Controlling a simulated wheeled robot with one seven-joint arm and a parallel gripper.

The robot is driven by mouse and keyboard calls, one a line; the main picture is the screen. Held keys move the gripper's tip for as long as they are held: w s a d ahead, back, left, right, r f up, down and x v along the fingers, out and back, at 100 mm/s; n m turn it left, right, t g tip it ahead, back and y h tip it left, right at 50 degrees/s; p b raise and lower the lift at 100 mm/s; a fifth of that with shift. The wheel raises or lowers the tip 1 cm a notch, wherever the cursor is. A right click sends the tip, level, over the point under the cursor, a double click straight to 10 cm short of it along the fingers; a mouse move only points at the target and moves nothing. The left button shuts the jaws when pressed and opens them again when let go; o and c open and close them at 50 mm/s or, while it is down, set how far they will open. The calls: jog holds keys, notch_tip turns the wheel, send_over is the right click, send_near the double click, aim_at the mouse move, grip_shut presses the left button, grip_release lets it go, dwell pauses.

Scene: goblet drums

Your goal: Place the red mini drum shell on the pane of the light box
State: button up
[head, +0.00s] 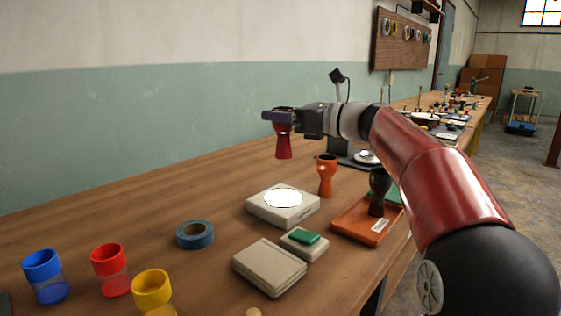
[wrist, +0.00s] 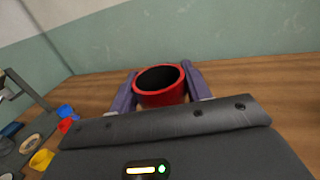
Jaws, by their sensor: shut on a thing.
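The red mini drum shell (head: 284,143) is a goblet shape with a wide top and narrow waist. It hangs upright in my gripper (head: 281,116), above and behind the light box (head: 264,213). In the wrist view, my gripper (wrist: 161,88) has its two purple-blue fingers on either side of the red shell's open rim (wrist: 160,97), and the inside looks dark. The light box is a pale low block with a bright round pane (head: 283,198) on top. The pane looks bare. The shell is well clear of it.
An orange goblet shell (head: 327,176) stands right of the light box. A dark shell (head: 379,192) stands on an orange tray (head: 352,228). Blue tape (head: 195,235), a grey box (head: 269,267) and a green-topped pad (head: 304,243) lie in front. Blue (head: 44,277), red (head: 110,270) and yellow (head: 152,290) cups stand at front left.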

aim_at(282, 158)
notch_tip(282, 158, down, 10)
jog(key=shift+f+b, duration=0.15)
jog(key=shift+b, duration=0.65)
jog(key=o, duration=1.1)
jog(key=v, duration=0.7)
jog(key=shift+s+d+b, duration=0.15)
jog(key=shift+d+b, duration=0.05)
jog(key=shift+b, duration=0.15)
